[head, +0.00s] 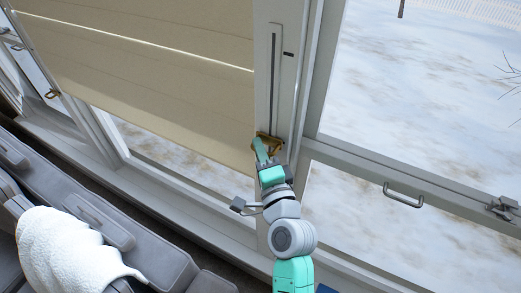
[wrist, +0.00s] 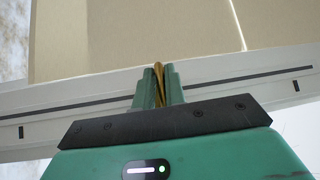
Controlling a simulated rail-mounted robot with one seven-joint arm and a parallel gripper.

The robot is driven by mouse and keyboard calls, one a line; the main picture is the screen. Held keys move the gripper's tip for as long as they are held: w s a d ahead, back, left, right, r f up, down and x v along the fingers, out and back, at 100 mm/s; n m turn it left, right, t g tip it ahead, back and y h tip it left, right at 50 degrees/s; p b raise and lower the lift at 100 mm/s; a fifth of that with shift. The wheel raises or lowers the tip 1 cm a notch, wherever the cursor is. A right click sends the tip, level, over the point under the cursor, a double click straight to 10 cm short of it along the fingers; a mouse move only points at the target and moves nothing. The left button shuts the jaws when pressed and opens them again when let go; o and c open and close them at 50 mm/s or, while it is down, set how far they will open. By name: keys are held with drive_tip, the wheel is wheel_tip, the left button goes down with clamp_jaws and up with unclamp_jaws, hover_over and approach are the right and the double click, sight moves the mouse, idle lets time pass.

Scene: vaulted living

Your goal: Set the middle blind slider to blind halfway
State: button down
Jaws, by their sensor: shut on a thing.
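The middle blind slider (wrist: 158,84) is a thin brass-coloured handle on a dark slot (head: 273,75) in the pale window post. My gripper (wrist: 159,88) is shut on it, with one green finger on each side. In the head view my gripper (head: 266,150) is at the lower part of the visible slot, and brass shows around the fingertips. The wrist view shows a short dark mark (wrist: 295,85) to the right of the slider and another (wrist: 20,132) to the left. The cream blind (head: 170,60) hangs partly lowered, with snow visible below its hem.
A pane with a handle (head: 403,195) is right of the post. A small latch lever (head: 244,206) sits close left of my wrist. A grey sofa (head: 140,235) with a white throw (head: 70,252) stands at lower left.

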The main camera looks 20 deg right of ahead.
drive_tip(key=c, duration=1.5)
unclamp_jaws()
drive_tip(key=s, duration=0.5)
drive_tip(key=s+f+b, duration=0.1)
drive_tip(key=s, duration=0.1)
drive_tip(key=shift+s, duration=0.4)
